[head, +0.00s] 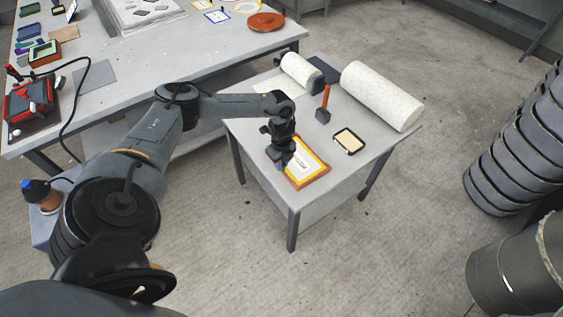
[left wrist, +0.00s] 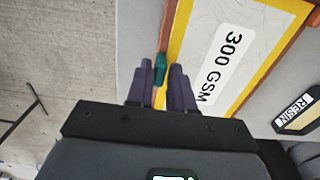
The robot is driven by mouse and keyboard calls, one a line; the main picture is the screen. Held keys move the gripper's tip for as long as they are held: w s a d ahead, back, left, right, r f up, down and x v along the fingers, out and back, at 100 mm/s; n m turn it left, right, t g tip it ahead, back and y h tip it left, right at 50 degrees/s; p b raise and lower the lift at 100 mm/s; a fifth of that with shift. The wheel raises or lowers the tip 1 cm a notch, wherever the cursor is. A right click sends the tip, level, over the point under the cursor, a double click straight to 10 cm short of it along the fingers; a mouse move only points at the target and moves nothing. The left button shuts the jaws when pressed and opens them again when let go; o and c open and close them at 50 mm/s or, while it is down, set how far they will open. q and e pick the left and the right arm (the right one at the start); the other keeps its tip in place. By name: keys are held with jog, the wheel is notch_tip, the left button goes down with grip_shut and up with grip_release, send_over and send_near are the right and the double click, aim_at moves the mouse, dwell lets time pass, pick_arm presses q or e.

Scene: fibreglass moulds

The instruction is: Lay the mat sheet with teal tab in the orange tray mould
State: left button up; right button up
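The mat sheet (head: 306,161) is white with a yellow border and a 300 GSM label. It is over the orange tray mould (head: 316,181) on the small table, whose orange-brown rim shows along its edges. I cannot tell whether it is fully down on the floor of the tray. In the left wrist view the sheet (left wrist: 262,25) fills the upper right, and its teal tab (left wrist: 160,70) sits between my fingers. My left gripper (left wrist: 161,72) has its fingers close on both sides of the tab. In the head view the left gripper (head: 281,160) covers the tray's left edge. My right gripper is out of view.
On the small table (head: 262,135) are a large white roll (head: 382,95), a smaller roll (head: 300,71), an orange-handled tool (head: 324,104) and a dark-framed RESIN block (head: 348,141) beside the tray. A large workbench (head: 130,65) with several items stands behind left.

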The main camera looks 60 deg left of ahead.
pick_arm(q)
jog(key=o, duration=0.3)
jog(key=shift+r, duration=0.1)
notch_tip(320, 180, up, 11)
jog(key=p, duration=0.1)
dwell(0.5)
